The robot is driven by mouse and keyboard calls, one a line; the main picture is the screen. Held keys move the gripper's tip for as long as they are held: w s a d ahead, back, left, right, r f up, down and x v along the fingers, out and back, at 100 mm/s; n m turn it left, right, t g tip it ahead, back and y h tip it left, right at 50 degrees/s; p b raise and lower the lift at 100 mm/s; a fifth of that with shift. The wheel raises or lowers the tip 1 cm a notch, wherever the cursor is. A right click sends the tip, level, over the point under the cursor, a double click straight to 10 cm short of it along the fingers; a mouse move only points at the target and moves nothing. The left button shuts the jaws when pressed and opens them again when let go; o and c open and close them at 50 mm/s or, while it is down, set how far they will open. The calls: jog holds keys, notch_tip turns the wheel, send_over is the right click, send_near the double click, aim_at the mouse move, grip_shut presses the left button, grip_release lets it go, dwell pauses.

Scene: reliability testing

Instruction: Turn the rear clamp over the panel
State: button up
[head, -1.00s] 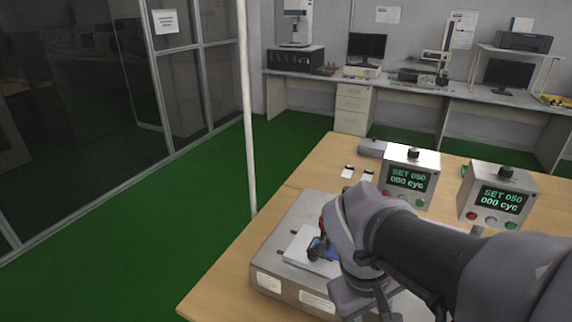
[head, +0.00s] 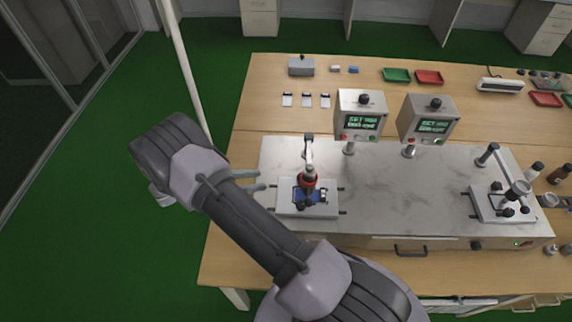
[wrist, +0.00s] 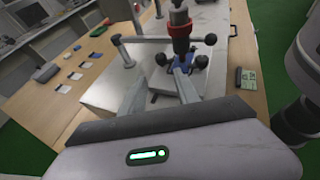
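A blue panel (head: 323,194) lies on a white fixture plate (head: 325,211) under a press head with a red collar (head: 308,180). Black-knobbed clamps sit around it; one dark knob (head: 300,206) shows at the near side. The wrist view shows the red collar (wrist: 181,30) with black knobs (wrist: 211,39) beside it. Which knob belongs to the rear clamp, and whether it lies over the panel, I cannot tell. My gripper (head: 263,180) is left of the fixture, fingers pointing at it. In the wrist view its fingers (wrist: 155,82) are apart, with nothing seen held.
Two display boxes (head: 361,117) (head: 428,119) stand on posts behind the fixture. A second press station (head: 505,200) is at the right of the grey bench. Small white-and-black parts (head: 306,100), a green tray (head: 397,75) and a red tray (head: 429,77) lie behind. The bench surface between stations is clear.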

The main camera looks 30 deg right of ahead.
aim_at(298, 177)
jog(key=x, duration=1.5)
jog(key=shift+s+d+f, duration=0.1)
jog(key=shift+d+f, duration=0.05)
jog(key=shift+d, duration=0.05)
jog(key=shift+c, duration=0.2)
grip_shut()
